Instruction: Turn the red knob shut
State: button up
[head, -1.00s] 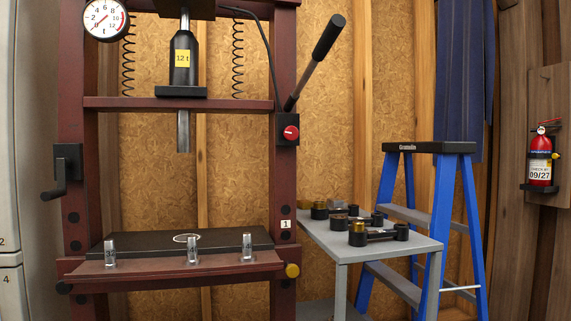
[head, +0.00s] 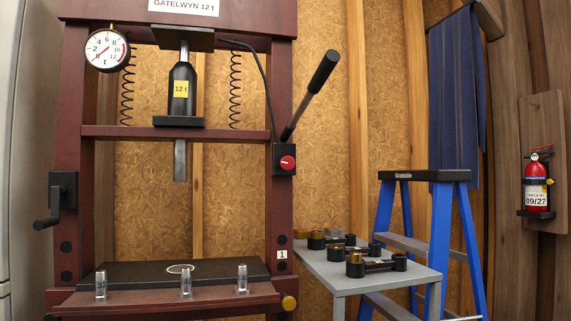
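The red knob (head: 287,162) is a small round red dial with a pale mark on its face. It sits on a black box (head: 284,158) on the right upright of the dark red shop press (head: 189,132). A long lever with a black grip (head: 325,68) rises to the right from that box, and a black hose runs down to it from above. The mark on the knob looks roughly level, but it is too small to read well. My gripper does not show in the head view.
A grey table (head: 345,268) with several black and brass parts stands right of the press. A blue stepladder (head: 440,240) stands beside it. A fire extinguisher (head: 537,187) hangs at far right. A crank handle (head: 52,205) sticks out from the left upright.

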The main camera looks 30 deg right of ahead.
aim_at(287, 163)
jog(key=u, duration=0.4)
jog(key=k, duration=1.05)
jog(key=u, duration=0.85)
jog(key=i, duration=0.85)
jog(key=z, duration=1.05)
jog(key=i, duration=0.75)
jog(key=z, duration=0.7)
